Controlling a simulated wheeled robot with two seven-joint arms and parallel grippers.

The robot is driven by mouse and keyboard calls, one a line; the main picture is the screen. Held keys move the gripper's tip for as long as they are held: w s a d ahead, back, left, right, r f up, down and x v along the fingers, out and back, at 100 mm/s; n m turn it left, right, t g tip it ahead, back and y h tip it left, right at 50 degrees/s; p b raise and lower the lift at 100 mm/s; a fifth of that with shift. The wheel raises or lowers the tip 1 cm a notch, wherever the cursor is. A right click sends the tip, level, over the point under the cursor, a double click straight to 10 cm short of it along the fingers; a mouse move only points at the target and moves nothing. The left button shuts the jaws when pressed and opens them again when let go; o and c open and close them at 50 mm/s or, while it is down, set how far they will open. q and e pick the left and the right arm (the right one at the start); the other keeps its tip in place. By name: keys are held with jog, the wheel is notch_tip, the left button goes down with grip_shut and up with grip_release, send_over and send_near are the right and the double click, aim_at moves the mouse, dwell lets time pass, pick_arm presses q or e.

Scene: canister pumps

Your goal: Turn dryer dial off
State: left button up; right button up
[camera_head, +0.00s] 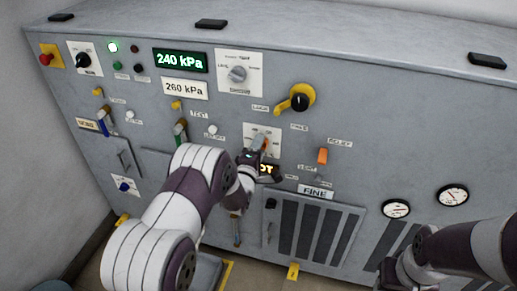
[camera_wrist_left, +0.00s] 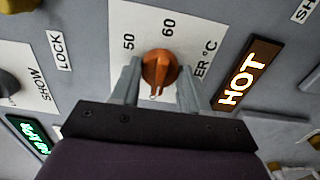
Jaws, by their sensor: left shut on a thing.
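The dryer dial is an orange-brown knob (camera_wrist_left: 160,70) on a white plate (camera_wrist_left: 190,35) marked 50, 60 and °C in the left wrist view. In the head view the dial (camera_head: 262,141) is partly covered by my gripper. My left gripper (camera_wrist_left: 160,84) has its two grey fingers on either side of the knob, shut on it. It also shows in the head view (camera_head: 257,153). A lit HOT sign (camera_wrist_left: 248,74) is to the right of the dial. My right arm is at the lower right; its fingertips do not show clearly.
The grey panel carries a green 240 kPa display (camera_head: 180,60), a yellow lever with a black hub (camera_head: 299,101), an orange switch (camera_head: 323,156) and two gauges (camera_head: 396,209). A vented door (camera_head: 312,231) is below. Small levers and labels surround the dial closely.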

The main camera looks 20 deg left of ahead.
pick_arm(q)
jog(key=o, duration=1.1)
jog(key=shift+c, duration=0.2)
jog(key=s, duration=1.2)
jog(key=shift+s+a, duration=0.2)
jog(key=shift+s, duration=0.15)
